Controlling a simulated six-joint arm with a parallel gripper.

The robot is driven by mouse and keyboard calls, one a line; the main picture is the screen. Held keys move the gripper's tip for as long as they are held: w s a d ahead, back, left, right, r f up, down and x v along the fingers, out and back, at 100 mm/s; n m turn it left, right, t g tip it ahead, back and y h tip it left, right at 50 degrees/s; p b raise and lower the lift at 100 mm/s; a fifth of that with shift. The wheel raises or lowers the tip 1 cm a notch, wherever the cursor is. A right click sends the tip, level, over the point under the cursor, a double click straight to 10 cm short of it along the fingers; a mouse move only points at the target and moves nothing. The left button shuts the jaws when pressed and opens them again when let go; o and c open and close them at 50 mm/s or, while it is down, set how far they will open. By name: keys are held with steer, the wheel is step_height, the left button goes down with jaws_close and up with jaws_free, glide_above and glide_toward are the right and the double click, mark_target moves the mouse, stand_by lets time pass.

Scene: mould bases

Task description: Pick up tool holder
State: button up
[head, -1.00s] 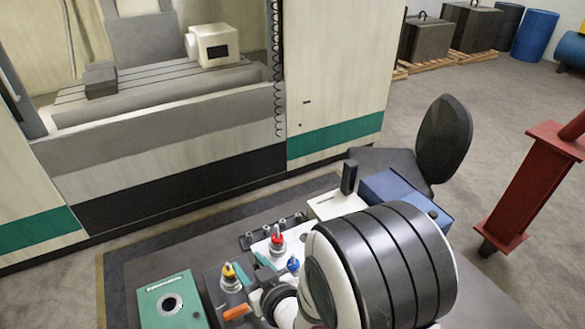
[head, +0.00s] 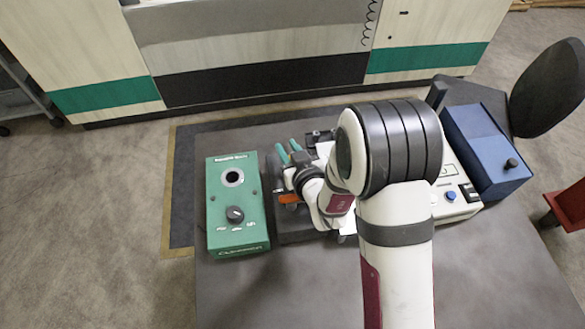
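My gripper (head: 288,150) shows as two teal fingers on a dark body, left of my arm and above the dark fixture block (head: 292,228). The fingers stand apart, and I see nothing between them. No tool holder can be made out clearly now; my arm and wrist cover most of the area around the fixture and the white plate. An orange-handled piece (head: 290,198) lies on the fixture, just left of my wrist.
A green box (head: 237,232) with a round hole and a knob stands left of the fixture. A white device (head: 450,186) and a blue box (head: 484,148) stand to the right. The table's front area (head: 290,290) is clear. A machine (head: 265,60) stands behind.

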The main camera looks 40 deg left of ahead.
jaws_close()
steer(key=shift+f, duration=0.1)
steer(key=shift+s+d+f, duration=0.1)
steer(key=shift+d+f, duration=0.05)
steer(key=shift+f, duration=0.05)
stand_by(0.6)
